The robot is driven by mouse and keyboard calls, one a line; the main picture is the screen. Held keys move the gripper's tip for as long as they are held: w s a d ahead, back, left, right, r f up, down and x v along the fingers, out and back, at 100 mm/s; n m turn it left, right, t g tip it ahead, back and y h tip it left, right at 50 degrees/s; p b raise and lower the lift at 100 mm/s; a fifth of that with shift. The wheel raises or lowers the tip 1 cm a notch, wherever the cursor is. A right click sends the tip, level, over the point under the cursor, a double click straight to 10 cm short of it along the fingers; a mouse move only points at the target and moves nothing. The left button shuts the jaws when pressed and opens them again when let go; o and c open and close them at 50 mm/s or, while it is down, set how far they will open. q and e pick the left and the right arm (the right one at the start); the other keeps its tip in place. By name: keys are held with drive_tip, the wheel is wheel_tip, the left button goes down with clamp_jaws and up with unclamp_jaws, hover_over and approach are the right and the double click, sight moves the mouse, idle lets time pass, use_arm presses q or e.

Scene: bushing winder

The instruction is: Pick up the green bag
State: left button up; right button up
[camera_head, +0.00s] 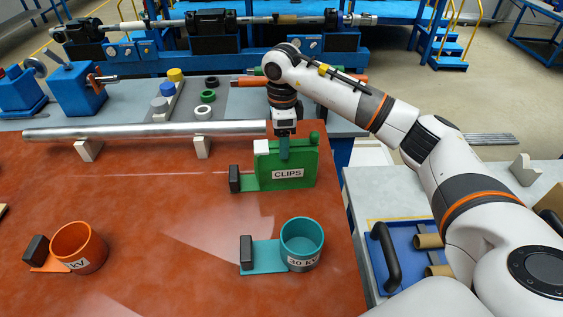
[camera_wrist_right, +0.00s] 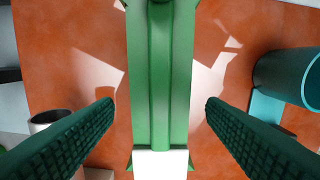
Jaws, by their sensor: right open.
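The green bag (camera_head: 300,173), labelled CLIPS, stands upright on the red-brown table, joined to a green base strip with a dark block at its left end. My right gripper (camera_head: 284,153) is at the bag's top edge, pointing down. In the right wrist view, the bag (camera_wrist_right: 162,75) runs up the middle between the two dark green fingers of the right gripper (camera_wrist_right: 159,104). The fingers are open, with a visible gap on each side of the bag. A white block (camera_head: 262,146) sits at the bag's upper left corner. My left gripper is not in view.
A teal cup (camera_head: 301,243) stands in front of the bag, and an orange cup (camera_head: 78,247) is at the left. A long metal rod (camera_head: 140,131) lies on supports behind. A blue tray (camera_head: 408,254) is at the right. The table between the two cups is clear.

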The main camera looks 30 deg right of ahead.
sight(273, 164)
drive_tip(key=shift+f, duration=1.55)
drive_tip(key=shift+c, duration=0.4)
drive_tip(key=shift+r, duration=0.1)
clamp_jaws()
